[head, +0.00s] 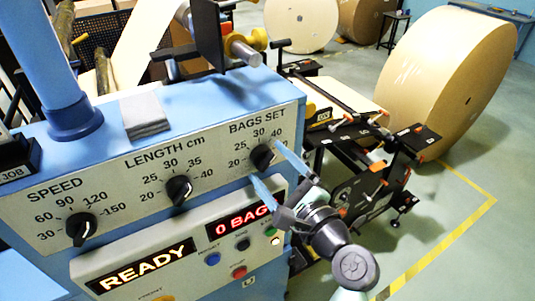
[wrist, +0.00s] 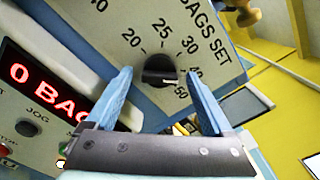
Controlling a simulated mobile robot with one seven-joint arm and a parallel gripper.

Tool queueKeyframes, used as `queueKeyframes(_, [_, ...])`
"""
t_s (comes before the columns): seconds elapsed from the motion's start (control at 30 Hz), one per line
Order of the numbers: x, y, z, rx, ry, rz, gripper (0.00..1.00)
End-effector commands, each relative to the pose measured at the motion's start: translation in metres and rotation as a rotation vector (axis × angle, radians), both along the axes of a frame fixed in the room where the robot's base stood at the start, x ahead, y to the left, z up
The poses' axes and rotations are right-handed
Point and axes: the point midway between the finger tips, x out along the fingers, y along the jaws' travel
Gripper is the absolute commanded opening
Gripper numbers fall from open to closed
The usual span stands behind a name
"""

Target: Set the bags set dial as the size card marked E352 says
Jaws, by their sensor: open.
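The bags set dial (head: 262,157) is a round black knob on the right of the white panel, under the words BAGS SET. In the wrist view the dial (wrist: 160,70) shows its scale of 20, 25, 30, 40 and 50. Its grip bar lies roughly level there; I cannot tell exactly which number it points to. My gripper (head: 265,162) is open, with its blue fingertips on either side of the dial; the gripper also shows in the wrist view (wrist: 158,76). I see a gap between fingers and knob. No card reading E352 can be made out.
The speed dial (head: 81,229) and length dial (head: 179,190) are left on the same panel. Below are a READY display (head: 143,266), a "0 BAG" display (head: 242,220) and small buttons. A grey block (head: 145,115) lies on the console top. A large kraft roll (head: 450,80) stands right.

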Motion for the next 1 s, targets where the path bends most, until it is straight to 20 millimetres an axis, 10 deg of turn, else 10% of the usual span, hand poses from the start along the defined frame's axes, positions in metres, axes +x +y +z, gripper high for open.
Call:
queueKeyframes(0.47, [0.013, 0.0078, -0.0004, -0.001, -0.001, 0.0, 0.86])
queueKeyframes(1.0, [0.0127, 0.0076, -0.0005, -0.001, -0.001, 0.0, 0.01])
